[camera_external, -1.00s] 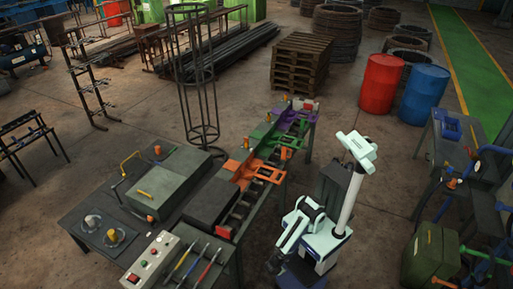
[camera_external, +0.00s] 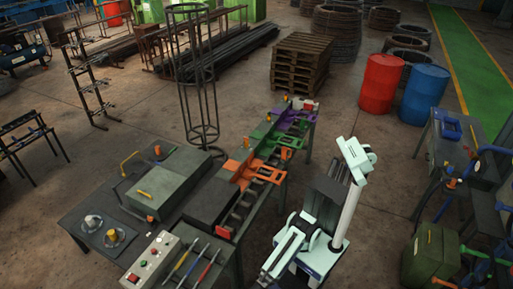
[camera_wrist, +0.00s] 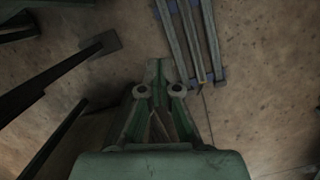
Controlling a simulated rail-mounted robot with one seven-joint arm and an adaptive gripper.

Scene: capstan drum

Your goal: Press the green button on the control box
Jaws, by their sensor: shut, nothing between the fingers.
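The control box (camera_external: 150,259) is a pale box with several small buttons on its top. It sits at the front of the dark workbench in the external view. Red and whitish buttons show, but I cannot clearly pick out the green one at this size. My gripper (camera_wrist: 157,72) is shut and empty in the wrist view, with its fingers together above bare floor. In the external view my arm reaches down toward the bottom edge, right of the control box and apart from it. The gripper itself cannot be made out there. The wrist view does not show the control box.
Several rod-like tools (camera_external: 206,270) lie just right of the control box. A bench with orange, green and purple fixtures (camera_external: 262,172) stands between the workbench and my arm. Red (camera_external: 381,83) and blue (camera_external: 424,94) drums stand at the back right. Floor around my base is partly clear.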

